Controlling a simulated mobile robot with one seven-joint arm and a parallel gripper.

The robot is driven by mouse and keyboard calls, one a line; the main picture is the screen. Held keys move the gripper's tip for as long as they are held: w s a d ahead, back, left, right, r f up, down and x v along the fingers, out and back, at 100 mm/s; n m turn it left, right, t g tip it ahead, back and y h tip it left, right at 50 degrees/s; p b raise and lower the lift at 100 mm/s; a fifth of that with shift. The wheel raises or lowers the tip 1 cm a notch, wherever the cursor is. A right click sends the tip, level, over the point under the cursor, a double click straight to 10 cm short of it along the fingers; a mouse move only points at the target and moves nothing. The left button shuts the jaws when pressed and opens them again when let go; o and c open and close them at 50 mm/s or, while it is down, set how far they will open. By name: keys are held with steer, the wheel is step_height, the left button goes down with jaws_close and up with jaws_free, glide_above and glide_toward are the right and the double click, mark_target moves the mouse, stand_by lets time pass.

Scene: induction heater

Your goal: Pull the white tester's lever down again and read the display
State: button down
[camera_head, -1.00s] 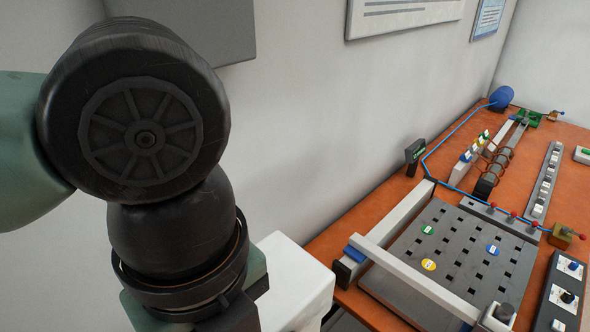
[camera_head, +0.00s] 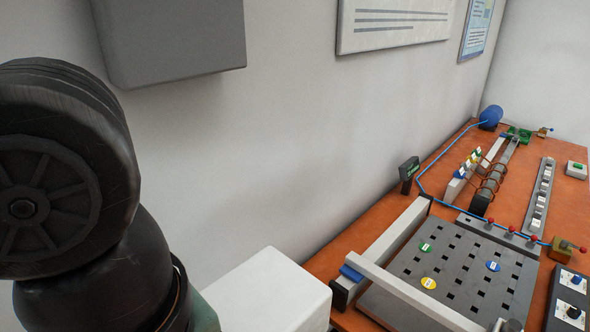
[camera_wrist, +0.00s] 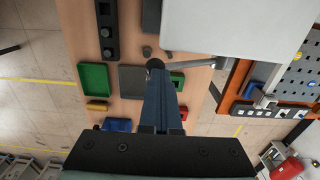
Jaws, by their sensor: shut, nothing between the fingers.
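The white tester shows as a plain white box (camera_head: 268,295) at the bottom of the head view, and its pale top (camera_wrist: 240,25) fills the upper right of the wrist view. Its lever (camera_wrist: 190,60) appears in the wrist view as a grey rod with a dark round knob at its left end. My gripper (camera_wrist: 157,80) is shut and empty, with its fingertips right at the knob. I cannot tell whether they touch it. The tester's display is not visible in either view. In the head view my arm hides part of the left side.
The orange bench (camera_head: 340,240) carries a slotted grey plate (camera_head: 460,265) with coloured discs, and a heater coil (camera_head: 488,185).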

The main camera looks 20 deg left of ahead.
steer(key=shift+s+a+f+b, duration=0.1)
steer(key=shift+s+f+b, duration=0.15)
steer(key=shift+f+b, duration=0.3)
steer(key=shift+s+a+f+b, duration=0.1)
steer(key=shift+s+f+b, duration=0.1)
steer(key=shift+f+b, duration=0.3)
steer(key=shift+r, duration=0.2)
steer(key=shift+s+a+f+b, duration=0.1)
steer(key=shift+s+f+b, duration=0.1)
steer(key=shift+f+b, duration=0.4)
steer(key=shift+s+f+b, duration=0.2)
steer(key=shift+f+b, duration=0.25)
steer(key=shift+b, duration=0.15)
steer(key=shift+r, duration=0.15)
